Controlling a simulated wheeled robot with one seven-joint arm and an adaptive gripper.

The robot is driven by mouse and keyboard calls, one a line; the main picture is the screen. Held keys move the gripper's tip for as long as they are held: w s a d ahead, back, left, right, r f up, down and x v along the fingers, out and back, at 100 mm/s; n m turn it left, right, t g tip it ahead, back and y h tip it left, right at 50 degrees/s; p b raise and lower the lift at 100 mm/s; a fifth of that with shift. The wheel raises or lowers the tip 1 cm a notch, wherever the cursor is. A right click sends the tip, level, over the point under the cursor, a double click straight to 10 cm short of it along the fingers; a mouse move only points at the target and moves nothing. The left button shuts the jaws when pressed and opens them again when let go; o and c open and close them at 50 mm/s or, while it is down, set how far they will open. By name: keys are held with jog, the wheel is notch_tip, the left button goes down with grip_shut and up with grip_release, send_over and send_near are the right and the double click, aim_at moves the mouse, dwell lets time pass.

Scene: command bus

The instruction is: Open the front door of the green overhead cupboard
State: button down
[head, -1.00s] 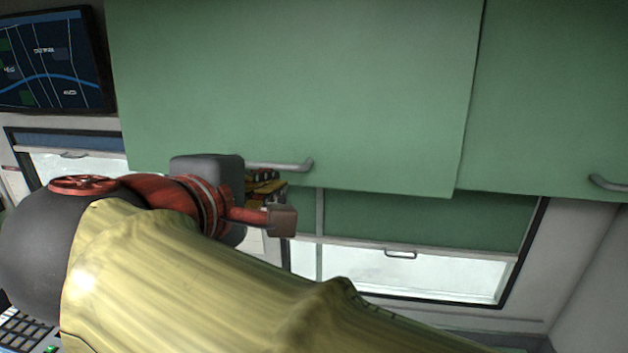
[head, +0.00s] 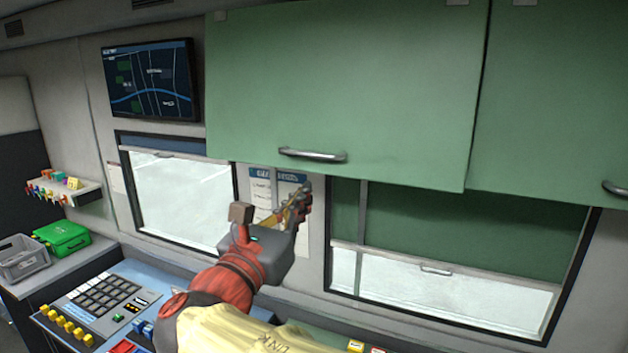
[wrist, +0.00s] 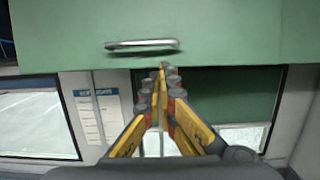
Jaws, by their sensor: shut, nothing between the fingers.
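The green overhead cupboard door (head: 345,85) hangs at the top of the head view, with a grey bar handle (head: 312,155) near its lower edge. The door looks shut or nearly so; I cannot tell if its edge stands slightly proud. My gripper (head: 302,196) is below the handle, apart from it, pointing up toward the door's lower edge. In the wrist view the fingertips (wrist: 163,72) are together and empty, just below and right of the handle (wrist: 142,45). The door (wrist: 220,30) fills the top of that view.
A second green door (head: 555,100) adjoins on the right, with its own handle (head: 615,188). A wall screen (head: 150,78) is at the left. Windows and a posted notice (head: 262,190) are below. A control console (head: 100,305) stands lower left, near a green case (head: 62,238).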

aim_at(330, 163)
jog(key=p+x, duration=0.2)
jog(key=x, duration=0.7)
jog(key=shift+w+d+r, duration=0.15)
jog(key=shift+w+d, duration=0.15)
jog(key=shift+s+a+r, duration=0.1)
